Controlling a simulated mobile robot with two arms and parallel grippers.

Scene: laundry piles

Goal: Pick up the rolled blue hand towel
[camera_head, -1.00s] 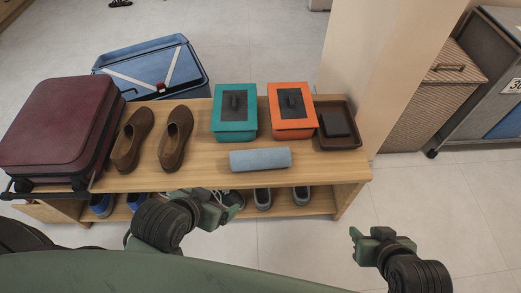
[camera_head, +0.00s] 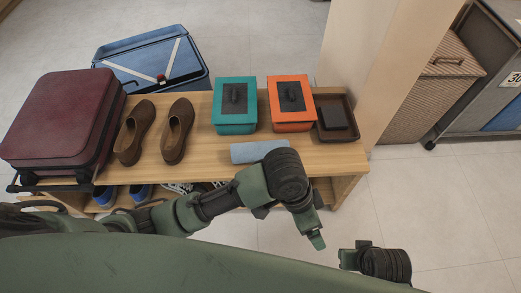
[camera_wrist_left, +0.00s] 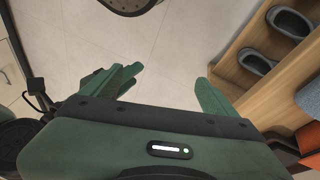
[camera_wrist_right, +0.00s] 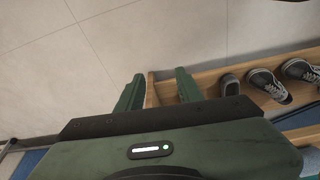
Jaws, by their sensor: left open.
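The rolled blue hand towel (camera_head: 258,151) lies on the wooden bench top near its front edge, in front of the teal and orange boxes. In the head view my left arm covers its right end. A blue-grey piece of it appears at the right edge of the left wrist view (camera_wrist_left: 311,95). My left gripper (camera_head: 317,240) is in front of the bench, right of and nearer than the towel, pointing down. Its fingers stand apart and empty in the left wrist view (camera_wrist_left: 165,85). My right gripper (camera_head: 350,255) is off the bench at front right, its fingers apart and empty (camera_wrist_right: 158,82).
On the bench (camera_head: 205,165) stand a maroon suitcase (camera_head: 62,120), brown shoes (camera_head: 176,130), a teal box (camera_head: 235,105), an orange box (camera_head: 290,105) and a dark tray (camera_head: 350,134). Shoes fill the lower shelf. A pillar (camera_head: 370,70) rises behind right. Floor at front right is clear.

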